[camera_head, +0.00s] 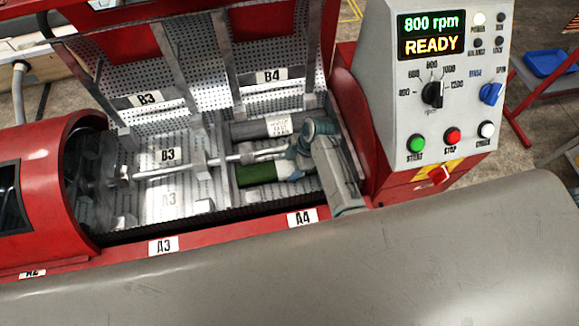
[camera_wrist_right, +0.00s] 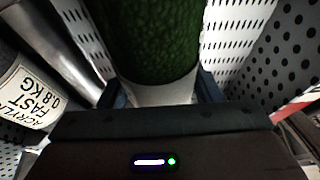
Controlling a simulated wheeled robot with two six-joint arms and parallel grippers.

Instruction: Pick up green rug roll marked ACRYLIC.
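The green rug roll (camera_head: 258,174) lies in the front right bay of the open drum, behind the A4 label. In the right wrist view the green roll (camera_wrist_right: 150,38) has a white band at its near end; no ACRYLIC marking on it is readable. My right gripper (camera_head: 293,165) is down at the roll's right end. Its dark blue fingers (camera_wrist_right: 160,92) stand on both sides of the white band, close against it. I cannot tell whether they press on it. The roll appears to rest in the bay. My left gripper is not in view.
A grey roll (camera_head: 255,129) lies behind, in the B4 bay; its label (camera_wrist_right: 32,92) reads ACRYLIC FAST 0.8 KG. Metal dividers (camera_head: 222,165) and raised perforated lids (camera_head: 270,75) bound the bays. The control panel (camera_head: 440,85), showing 800 rpm READY, stands at right.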

